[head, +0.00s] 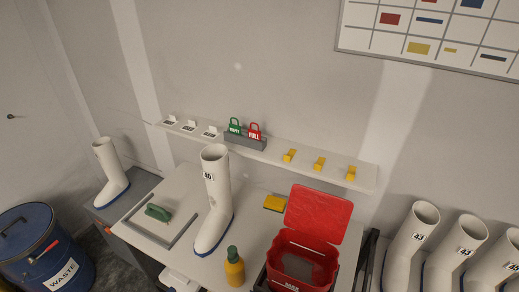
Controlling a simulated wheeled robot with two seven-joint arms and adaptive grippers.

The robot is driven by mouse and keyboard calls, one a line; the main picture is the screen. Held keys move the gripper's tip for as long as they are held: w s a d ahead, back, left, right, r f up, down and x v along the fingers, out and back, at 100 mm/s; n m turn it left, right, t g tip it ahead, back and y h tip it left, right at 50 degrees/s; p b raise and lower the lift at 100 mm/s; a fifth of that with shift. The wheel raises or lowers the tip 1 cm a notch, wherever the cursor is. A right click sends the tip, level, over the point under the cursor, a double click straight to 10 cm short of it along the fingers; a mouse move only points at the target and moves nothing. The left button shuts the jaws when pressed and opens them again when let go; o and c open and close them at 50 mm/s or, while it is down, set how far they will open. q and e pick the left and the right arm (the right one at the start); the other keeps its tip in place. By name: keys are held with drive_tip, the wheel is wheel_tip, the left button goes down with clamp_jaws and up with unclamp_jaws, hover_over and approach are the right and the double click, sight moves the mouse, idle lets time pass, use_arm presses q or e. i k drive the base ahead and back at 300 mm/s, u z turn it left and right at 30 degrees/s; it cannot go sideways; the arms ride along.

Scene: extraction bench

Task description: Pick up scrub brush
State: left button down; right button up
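The scrub brush (158,212) is a small green block with a raised handle. It lies in a grey-framed tray (183,236) on the left part of the white bench, left of a tall white boot. Nothing touches it from above. Neither of my grippers can be made out in the head view.
A white boot (214,205), a yellow bottle with a green cap (234,268), a yellow block (275,203) and an open red box (305,255) stand on the bench. A shelf (330,172) holds tags and yellow clips. A blue waste drum (38,245) stands left; more boots (410,245) right.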

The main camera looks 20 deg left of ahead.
sight(157, 212)
drive_tip(key=u, duration=1.75)
drive_tip(key=k, duration=0.5)
drive_tip(key=u, duration=1.4)
drive_tip(key=i, duration=1)
drive_tip(key=z, duration=0.6)
